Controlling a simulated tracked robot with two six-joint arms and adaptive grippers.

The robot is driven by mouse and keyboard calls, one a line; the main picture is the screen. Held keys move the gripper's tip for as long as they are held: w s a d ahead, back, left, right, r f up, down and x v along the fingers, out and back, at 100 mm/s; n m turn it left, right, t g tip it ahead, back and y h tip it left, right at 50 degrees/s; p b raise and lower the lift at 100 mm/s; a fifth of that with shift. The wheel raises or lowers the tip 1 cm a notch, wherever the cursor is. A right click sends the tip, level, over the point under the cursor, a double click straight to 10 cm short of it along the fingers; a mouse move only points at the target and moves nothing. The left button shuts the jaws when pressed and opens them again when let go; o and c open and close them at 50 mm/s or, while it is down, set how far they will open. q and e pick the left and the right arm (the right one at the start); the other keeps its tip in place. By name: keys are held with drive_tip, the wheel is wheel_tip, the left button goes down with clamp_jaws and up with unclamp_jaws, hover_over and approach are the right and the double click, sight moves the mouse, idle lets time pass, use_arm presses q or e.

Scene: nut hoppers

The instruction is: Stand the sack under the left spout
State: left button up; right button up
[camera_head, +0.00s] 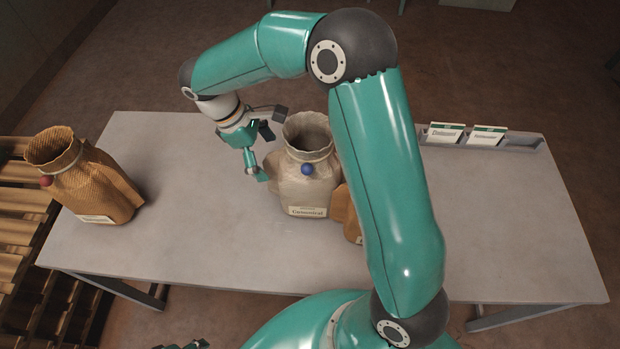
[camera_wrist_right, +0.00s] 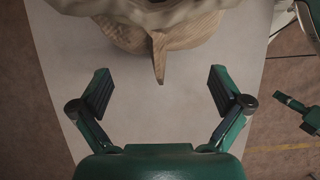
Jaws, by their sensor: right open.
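A pale sack (camera_head: 305,185) with a tied neck, blue ball and white label stands upright at mid-table. A brown sack (camera_head: 100,190) with a red ball stands at the table's left end. More brown material (camera_head: 347,213) shows beside the pale sack, mostly hidden by my right arm. My right gripper (camera_head: 268,152) is open at the pale sack's left side. In the right wrist view its spread fingers (camera_wrist_right: 160,88) are empty, with a brown ridged form (camera_wrist_right: 165,38) and pale folds above them. Small parts, seemingly of my left gripper (camera_head: 187,345), show at the bottom edge. No spout is in view.
The grey table (camera_head: 500,220) is clear on its right side and between the two sacks. A card holder (camera_head: 515,140) with two cards stands at the back right edge. A slatted wooden stack (camera_head: 20,220) adjoins the table's left end.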

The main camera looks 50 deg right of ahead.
drive_tip(key=x, duration=0.3)
drive_tip(key=shift+s+f, duration=0.1)
drive_tip(key=shift+f, duration=0.05)
